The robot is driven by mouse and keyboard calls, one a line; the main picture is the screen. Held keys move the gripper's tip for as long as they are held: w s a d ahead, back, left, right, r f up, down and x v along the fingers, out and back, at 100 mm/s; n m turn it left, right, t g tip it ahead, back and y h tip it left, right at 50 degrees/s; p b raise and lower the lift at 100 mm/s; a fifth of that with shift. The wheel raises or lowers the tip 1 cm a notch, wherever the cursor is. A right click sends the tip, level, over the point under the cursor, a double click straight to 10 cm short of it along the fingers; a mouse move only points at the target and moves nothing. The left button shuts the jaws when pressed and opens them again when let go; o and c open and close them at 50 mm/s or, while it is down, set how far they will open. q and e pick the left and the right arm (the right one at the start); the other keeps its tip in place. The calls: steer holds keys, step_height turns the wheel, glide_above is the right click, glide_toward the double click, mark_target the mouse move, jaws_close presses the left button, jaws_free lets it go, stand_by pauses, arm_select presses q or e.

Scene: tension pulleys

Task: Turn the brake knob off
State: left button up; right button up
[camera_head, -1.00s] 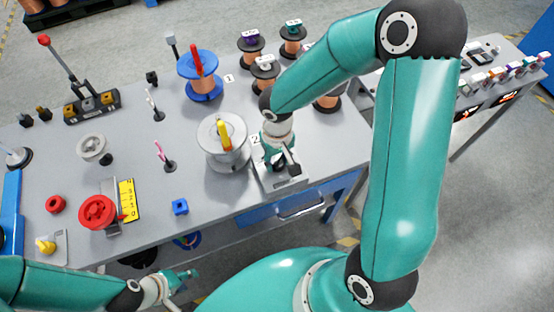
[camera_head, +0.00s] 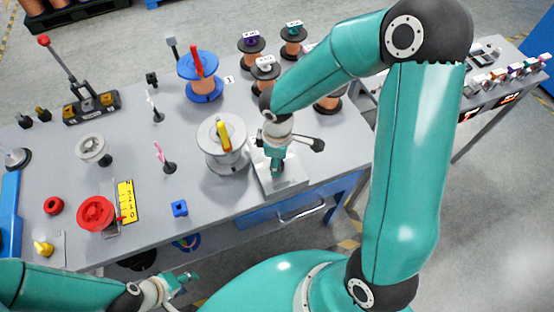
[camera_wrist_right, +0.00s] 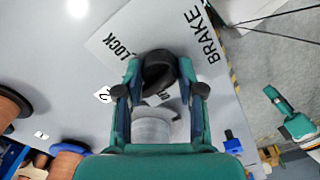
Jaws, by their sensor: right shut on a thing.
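The black brake knob (camera_wrist_right: 158,72) sits on a light plate (camera_wrist_right: 115,35) printed with LOCK and BRAKE in the right wrist view. A smaller label beside the knob is partly hidden. The plate also shows at the table's front edge in the head view (camera_head: 290,183). My right gripper (camera_head: 277,166) points down over this plate, its two fingers on either side of the knob and shut on it. In the head view the gripper hides the knob. My left gripper (camera_head: 184,280) is low in front of the table, away from everything; its opening is too small to judge.
A grey pulley with a yellow handle (camera_head: 222,140) stands just left of my right gripper. A blue pulley with a red handle (camera_head: 201,78) and copper spools (camera_head: 265,70) stand behind.

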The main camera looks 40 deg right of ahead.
steer(key=n+p, duration=0.1)
steer(key=n, duration=0.4)
steer(key=shift+r+n, duration=0.1)
steer(key=shift+n, duration=0.2)
steer(key=n+p, duration=0.2)
steer(key=n, duration=0.3)
steer(key=shift+w, duration=0.1)
steer(key=shift+n+p, duration=0.3)
steer(key=o, duration=1.1)
steer(key=shift+o, duration=0.2)
step_height(320, 180, up, 12)
steer(key=shift+f, duration=0.2)
